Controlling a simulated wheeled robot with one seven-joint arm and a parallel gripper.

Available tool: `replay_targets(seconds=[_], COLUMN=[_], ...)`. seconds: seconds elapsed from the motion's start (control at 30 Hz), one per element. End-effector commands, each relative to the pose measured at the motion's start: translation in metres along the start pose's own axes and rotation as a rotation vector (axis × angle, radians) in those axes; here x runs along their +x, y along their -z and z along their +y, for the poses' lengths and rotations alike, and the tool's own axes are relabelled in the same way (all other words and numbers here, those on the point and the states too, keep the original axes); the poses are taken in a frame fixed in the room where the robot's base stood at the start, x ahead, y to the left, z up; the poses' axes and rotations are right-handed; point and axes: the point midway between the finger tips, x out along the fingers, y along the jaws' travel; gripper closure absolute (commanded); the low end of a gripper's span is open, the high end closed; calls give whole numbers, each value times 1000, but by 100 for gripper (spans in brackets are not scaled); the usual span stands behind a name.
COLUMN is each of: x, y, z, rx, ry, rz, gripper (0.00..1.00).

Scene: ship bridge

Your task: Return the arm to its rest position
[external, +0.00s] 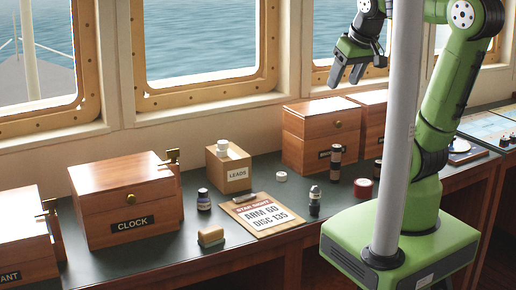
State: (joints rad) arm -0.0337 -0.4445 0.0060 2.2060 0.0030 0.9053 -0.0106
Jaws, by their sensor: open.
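My gripper (348,73) shows at the top of the external view, right of the middle. My green arm (453,95) rises from my green base at the right and bends over at the top. Part of the arm is cut off by the upper edge, and a grey pole hides part of it.
The dark counter (130,262) carries a CLOCK box (120,200), a LEADS box (228,168), another wooden box (305,133), a clipboard (262,214), a wood-backed block (211,237), an ink bottle (203,200) and small cylinders. The grey pole (397,130) stands close to my arm.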

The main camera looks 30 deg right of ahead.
Motion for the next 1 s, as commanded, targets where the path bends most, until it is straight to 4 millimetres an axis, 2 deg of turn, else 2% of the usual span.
replay_targets(seconds=[0.03, 0.1, 0.2, 0.3, 0.53, 0.73, 1.0], x=[-5, -5, -2, -1, 3, 42, 37], y=[-30, -63, -89, -95, -96, -116, -113], z=[3, 4, 5, 5, 5, 5, 5], rx=[15, 30, 43, 46, 45, 44, 44], ry=[-6, -10, -14, -14, -14, -14, -14], rz=[11, 16, 18, 17, 16, 16, 17], gripper=[40, 40, 40, 40, 40, 40, 40])
